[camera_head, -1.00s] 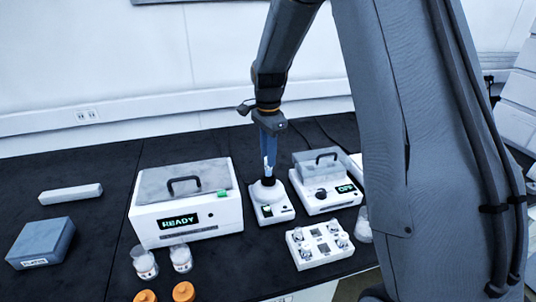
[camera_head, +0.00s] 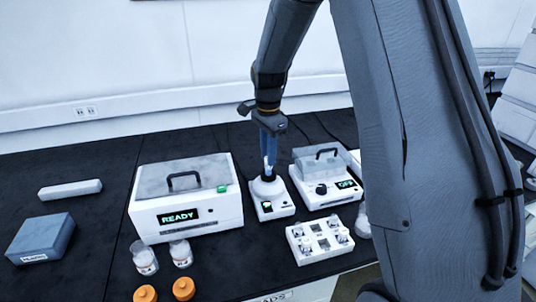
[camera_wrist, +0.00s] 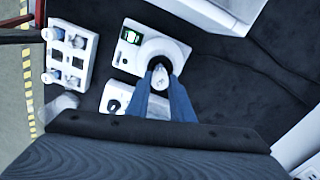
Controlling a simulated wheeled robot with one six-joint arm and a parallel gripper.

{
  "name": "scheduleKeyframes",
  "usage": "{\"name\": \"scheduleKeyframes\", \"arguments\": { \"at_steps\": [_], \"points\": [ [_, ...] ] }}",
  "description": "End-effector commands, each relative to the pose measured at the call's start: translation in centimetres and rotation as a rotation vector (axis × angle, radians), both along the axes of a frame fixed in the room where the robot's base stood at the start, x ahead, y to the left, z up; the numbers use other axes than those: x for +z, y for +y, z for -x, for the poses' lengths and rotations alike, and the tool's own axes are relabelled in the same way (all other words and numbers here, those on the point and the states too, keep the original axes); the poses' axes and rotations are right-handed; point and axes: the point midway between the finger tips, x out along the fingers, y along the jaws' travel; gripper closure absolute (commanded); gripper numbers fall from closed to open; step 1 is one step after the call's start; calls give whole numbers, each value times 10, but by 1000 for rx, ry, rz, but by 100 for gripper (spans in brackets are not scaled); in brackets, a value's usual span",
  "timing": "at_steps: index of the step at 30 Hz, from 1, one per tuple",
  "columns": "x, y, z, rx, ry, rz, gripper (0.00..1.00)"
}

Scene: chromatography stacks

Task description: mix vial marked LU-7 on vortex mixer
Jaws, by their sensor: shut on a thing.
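My gripper (camera_head: 270,150) points down over the vortex mixer (camera_head: 270,205), a small white unit with a rounded top and a green-lit display. In the wrist view my gripper (camera_wrist: 161,88) is shut on a small white-capped vial (camera_wrist: 160,76). The vial sits over the dark cup at the centre of the vortex mixer (camera_wrist: 150,48). Whether its base presses on the cup cannot be told. The vial's marking cannot be read. In the head view the fingers partly hide the vial.
A white READY box (camera_head: 185,200) stands close left of the mixer. An OFF unit (camera_head: 325,180) with a clear lid stands close right. A white vial rack (camera_head: 320,240) is in front right. Two clear jars and two orange-capped items (camera_head: 183,289) are front left.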

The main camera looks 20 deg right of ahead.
Motion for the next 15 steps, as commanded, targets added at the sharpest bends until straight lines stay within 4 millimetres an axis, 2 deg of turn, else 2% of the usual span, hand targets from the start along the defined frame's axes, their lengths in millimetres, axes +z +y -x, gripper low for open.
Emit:
{"name": "scheduleKeyframes", "arguments": {
  "at_steps": [15],
  "points": [
    [-5, 0, 0, 0, 1, 0, 92]
  ]
}}
